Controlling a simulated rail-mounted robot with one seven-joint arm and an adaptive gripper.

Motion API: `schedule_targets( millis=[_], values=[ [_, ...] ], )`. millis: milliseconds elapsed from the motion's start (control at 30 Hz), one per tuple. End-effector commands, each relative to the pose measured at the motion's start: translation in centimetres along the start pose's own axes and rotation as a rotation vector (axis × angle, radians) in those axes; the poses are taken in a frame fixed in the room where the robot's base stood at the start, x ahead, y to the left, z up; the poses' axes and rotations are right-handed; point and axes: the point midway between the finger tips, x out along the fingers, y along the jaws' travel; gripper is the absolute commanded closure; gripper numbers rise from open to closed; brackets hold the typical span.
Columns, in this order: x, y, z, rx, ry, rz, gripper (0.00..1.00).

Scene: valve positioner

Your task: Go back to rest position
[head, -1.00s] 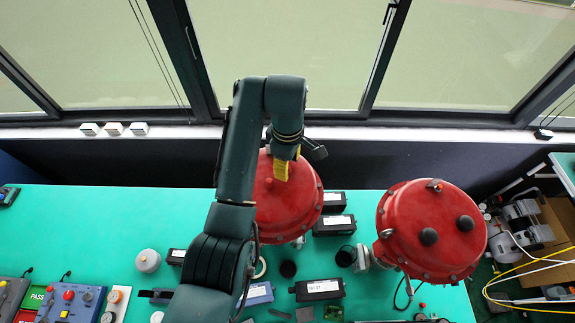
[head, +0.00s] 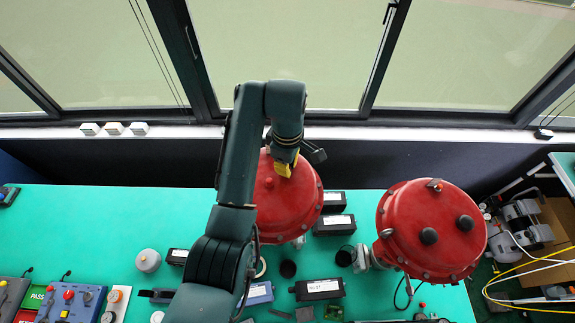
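My dark green arm rises from the bottom of the head view and bends over the left red valve actuator (head: 285,209). My gripper (head: 286,166) points down above the far part of that red housing, with its yellow parts showing. The fingertips are too small and foreshortened to tell whether they are open or shut. I see no object held in it. Part of the left red housing is hidden behind my arm.
A second red actuator (head: 430,230) stands to the right. Several black boxes, such as one in front (head: 320,290), lie on the green table (head: 80,225). Control boxes (head: 70,303) are at the lower left. Windows (head: 290,50) rise behind.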

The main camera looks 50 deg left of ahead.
Motion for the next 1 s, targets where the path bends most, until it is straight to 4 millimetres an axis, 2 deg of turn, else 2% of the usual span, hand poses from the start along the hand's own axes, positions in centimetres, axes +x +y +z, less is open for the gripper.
schedule_targets(
  millis=[133,167,200,1000],
  values=[
    [0.00,0.00,0.00,0.000,0.000,0.000,1.00],
    [0.00,0.00,0.00,0.000,0.000,0.000,0.94],
    [0.00,0.00,0.00,0.000,0.000,0.000,1.00],
    [-0.40,0.12,-0.03,0.000,0.000,0.000,1.00]
  ],
)
